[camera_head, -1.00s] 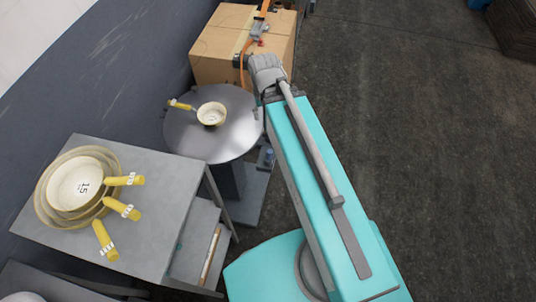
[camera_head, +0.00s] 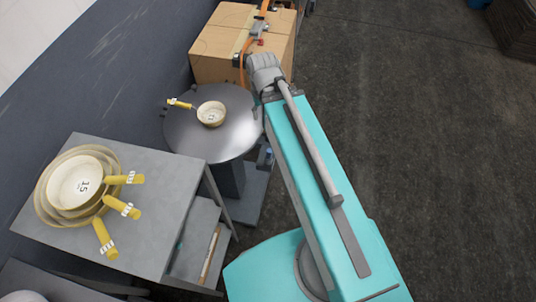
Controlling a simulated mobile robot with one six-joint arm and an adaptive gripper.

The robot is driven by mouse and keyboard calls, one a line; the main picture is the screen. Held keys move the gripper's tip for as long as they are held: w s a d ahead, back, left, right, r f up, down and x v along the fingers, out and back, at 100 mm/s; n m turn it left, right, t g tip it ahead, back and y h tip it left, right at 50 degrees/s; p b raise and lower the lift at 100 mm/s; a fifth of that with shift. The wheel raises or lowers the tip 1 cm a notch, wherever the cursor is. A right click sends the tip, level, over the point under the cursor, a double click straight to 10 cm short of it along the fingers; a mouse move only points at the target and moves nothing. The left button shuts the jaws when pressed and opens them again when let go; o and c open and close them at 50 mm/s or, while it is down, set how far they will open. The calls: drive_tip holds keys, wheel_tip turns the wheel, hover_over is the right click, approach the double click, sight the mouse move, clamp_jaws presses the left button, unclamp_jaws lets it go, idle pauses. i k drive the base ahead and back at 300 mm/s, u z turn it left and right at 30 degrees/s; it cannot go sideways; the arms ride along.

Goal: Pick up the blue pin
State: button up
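A small blue item (camera_head: 266,153) shows low down beside the round table, against the left edge of my arm. It may be the blue pin, but it is too small and partly covered to be sure. My turquoise arm reaches up the picture to a grey wrist above the cardboard box's right front. Grey parts with an orange cable and a bit of red lie over the box beyond the wrist. My gripper's fingers cannot be made out there, nor whether they hold anything.
A round metal table (camera_head: 185,135) carries one cream pan (camera_head: 211,113) with a yellow handle. A grey table (camera_head: 165,190) at lower left carries several stacked pans (camera_head: 75,184). A cardboard box (camera_head: 212,60) stands at the back by the dark wall.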

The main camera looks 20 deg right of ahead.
sight(269, 153)
drive_tip(key=u, duration=0.35)
drive_tip(key=k, duration=1.7)
drive_tip(key=z, duration=0.25)
drive_tip(key=i, duration=1)
drive_tip(key=u, duration=0.05)
